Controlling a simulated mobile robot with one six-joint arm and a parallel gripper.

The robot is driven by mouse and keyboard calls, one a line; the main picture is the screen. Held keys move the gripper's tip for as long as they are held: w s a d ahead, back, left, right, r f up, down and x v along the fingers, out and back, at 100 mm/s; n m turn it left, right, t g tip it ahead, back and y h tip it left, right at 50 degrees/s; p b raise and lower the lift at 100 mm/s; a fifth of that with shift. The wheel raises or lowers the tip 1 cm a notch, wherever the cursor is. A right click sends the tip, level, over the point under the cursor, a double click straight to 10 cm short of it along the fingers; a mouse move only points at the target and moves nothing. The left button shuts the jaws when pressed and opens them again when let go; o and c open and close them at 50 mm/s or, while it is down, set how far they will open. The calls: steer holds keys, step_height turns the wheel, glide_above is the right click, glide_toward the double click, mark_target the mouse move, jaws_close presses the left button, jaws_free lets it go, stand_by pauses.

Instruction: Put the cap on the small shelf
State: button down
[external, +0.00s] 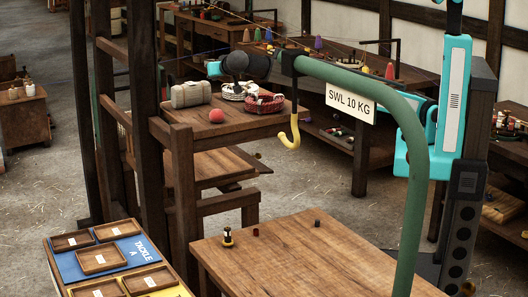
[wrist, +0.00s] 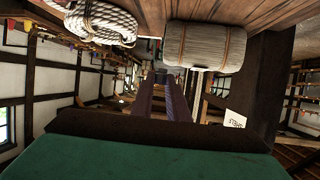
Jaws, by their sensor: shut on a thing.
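My gripper (external: 215,68) is at the end of my arm, over the far side of a raised wooden shelf (external: 190,125). Its fingers are too small and covered to make out. In the wrist view a dark green, cloth-like thing with a dark brown edge, which looks like the cap (wrist: 150,155), fills the bottom close to the camera. I cannot make out the cap clearly in the external view. The shelf's planks also show along the top of the wrist view (wrist: 255,12), apart from the green thing.
A green crane post (external: 411,190) with a yellow hook (external: 290,135) stands in front of my arm. Dark wooden posts (external: 146,100) rise at the left.

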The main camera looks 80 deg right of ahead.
steer(key=shift+f, duration=0.1)
steer(key=shift+f+p, duration=1)
steer(key=shift+f, duration=2.05)
steer(key=shift+f, duration=0.1)
steer(key=shift+f+p, duration=0.65)
steer(key=shift+f, duration=1.1)
steer(key=shift+f, duration=0.15)
steer(key=c, duration=2.2)
jaws_free()
steer(key=o, duration=0.5)
steer(key=shift+r, duration=0.2)
